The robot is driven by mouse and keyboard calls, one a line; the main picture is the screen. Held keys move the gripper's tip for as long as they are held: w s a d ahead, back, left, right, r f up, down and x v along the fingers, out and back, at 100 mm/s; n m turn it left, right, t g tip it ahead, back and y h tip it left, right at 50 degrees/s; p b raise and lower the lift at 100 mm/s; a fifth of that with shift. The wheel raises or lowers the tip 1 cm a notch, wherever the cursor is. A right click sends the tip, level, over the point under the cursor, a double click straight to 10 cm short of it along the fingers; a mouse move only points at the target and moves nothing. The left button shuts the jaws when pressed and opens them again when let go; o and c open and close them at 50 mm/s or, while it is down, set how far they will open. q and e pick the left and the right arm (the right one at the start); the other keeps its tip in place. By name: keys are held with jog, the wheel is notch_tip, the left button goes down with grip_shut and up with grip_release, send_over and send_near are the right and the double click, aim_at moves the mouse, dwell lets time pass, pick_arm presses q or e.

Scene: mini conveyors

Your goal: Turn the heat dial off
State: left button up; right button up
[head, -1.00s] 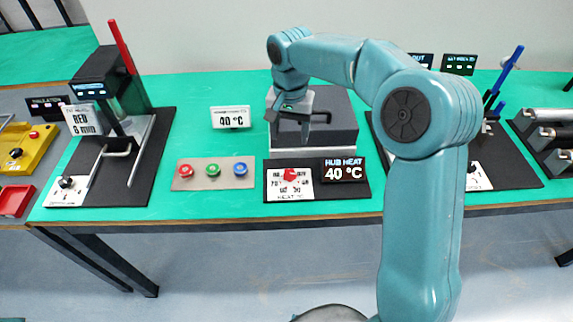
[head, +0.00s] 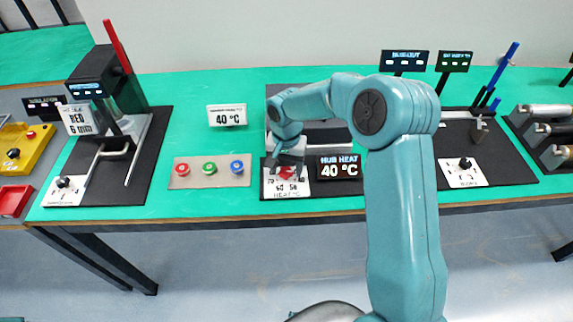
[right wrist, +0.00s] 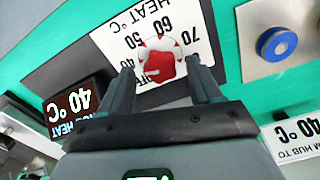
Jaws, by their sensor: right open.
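The red heat dial (right wrist: 160,57) sits on a white card marked OFF, 50, 60 and 70, as the right wrist view shows. I cannot tell exactly where its pointer stands. In the head view the dial (head: 286,173) is partly hidden by my right gripper (head: 288,163), which is just above it. In the right wrist view my right gripper (right wrist: 160,64) is open, with one finger on each side of the dial and nothing held. The HUB HEAT display (head: 339,167) beside the card reads 40 °C. My left gripper is out of view.
A plate with red, green and blue buttons (head: 210,183) lies to the left of the dial. A white 40 °C sign (head: 227,116) stands behind it. A grey machine behind the dial is partly hidden by my right arm. Green table surface (head: 185,135) is free at left.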

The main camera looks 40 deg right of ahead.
jog(key=shift+w, duration=0.1)
jog(key=c, duration=1.1)
jog(key=shift+o, duration=0.3)
jog(key=shift+n, duration=0.3)
jog(key=n+b, duration=0.1)
jog(key=n, duration=0.2)
jog(key=shift+n, duration=0.4)
jog(key=n, duration=0.5)
jog(key=shift+w+a+b, duration=0.1)
jog(key=shift+b, duration=0.3)
jog(key=shift+n, duration=0.3)
jog(key=o, duration=1)
jog(key=shift+r, duration=0.1)
jog(key=shift+o, duration=0.2)
